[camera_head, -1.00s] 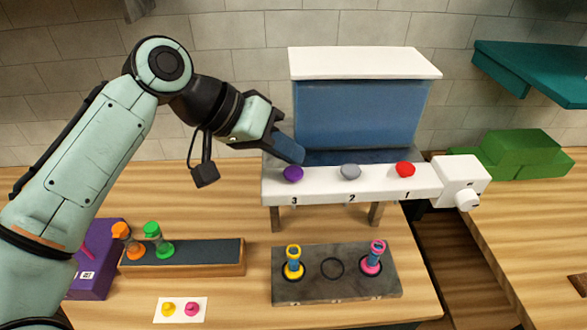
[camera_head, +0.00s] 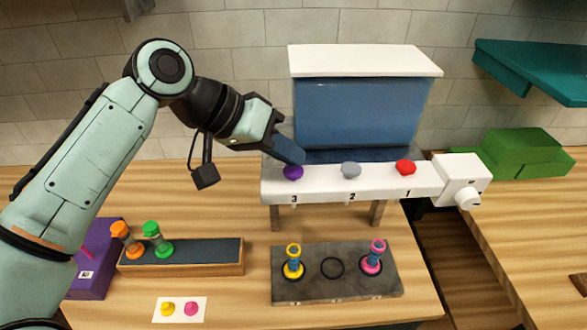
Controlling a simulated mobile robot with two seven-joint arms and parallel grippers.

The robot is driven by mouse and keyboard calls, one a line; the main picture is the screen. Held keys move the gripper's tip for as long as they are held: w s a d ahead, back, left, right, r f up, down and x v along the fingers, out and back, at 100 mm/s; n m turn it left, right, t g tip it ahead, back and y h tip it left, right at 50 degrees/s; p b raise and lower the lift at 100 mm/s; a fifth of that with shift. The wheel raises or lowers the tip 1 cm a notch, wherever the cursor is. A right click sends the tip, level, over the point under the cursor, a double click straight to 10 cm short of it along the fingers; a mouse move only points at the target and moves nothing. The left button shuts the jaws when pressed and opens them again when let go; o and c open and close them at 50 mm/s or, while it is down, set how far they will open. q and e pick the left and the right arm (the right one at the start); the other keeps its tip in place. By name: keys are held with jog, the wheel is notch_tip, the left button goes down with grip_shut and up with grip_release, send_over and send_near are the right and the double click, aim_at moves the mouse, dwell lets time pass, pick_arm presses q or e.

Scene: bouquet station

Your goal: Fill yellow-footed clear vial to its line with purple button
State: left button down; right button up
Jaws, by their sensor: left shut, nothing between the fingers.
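The yellow-footed clear vial (camera_head: 293,262) stands upright on the left spot of the grey stone tray (camera_head: 330,292), with blue showing inside its tube. Its fill line is too small to make out. The purple button (camera_head: 292,173) is above number 3 on the white dispenser bar (camera_head: 325,188). My left gripper (camera_head: 297,158) is shut and empty, its blue fingertips right above the purple button. I cannot tell whether they touch it. My right gripper is not in view.
A pink-footed vial (camera_head: 373,257) stands on the tray's right spot. Grey (camera_head: 351,170) and red (camera_head: 405,167) buttons are on the bar. A dark rack (camera_head: 205,253) holds orange and green vials. A purple box (camera_head: 92,275) and a card (camera_head: 193,310) are at front left.

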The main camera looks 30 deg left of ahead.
aim_at(287, 171)
pick_arm(q)
jog(key=shift+f+b, duration=0.4)
jog(key=shift+f, duration=0.25)
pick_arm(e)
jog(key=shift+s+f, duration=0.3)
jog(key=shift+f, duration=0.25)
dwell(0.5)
pick_arm(q)
jog(key=shift+r+p, duration=0.85)
jog(key=shift+r, duration=0.15)
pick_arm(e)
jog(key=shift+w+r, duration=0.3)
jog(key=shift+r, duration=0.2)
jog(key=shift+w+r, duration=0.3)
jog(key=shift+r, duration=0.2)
pick_arm(q)
jog(key=shift+r, duration=0.1)
jog(key=shift+r+p, duration=0.45)
jog(key=shift+r, duration=0.15)
jog(key=shift+r+p, duration=1.4)
jog(key=shift+r, duration=0.5)
jog(key=shift+w+f, duration=0.1)
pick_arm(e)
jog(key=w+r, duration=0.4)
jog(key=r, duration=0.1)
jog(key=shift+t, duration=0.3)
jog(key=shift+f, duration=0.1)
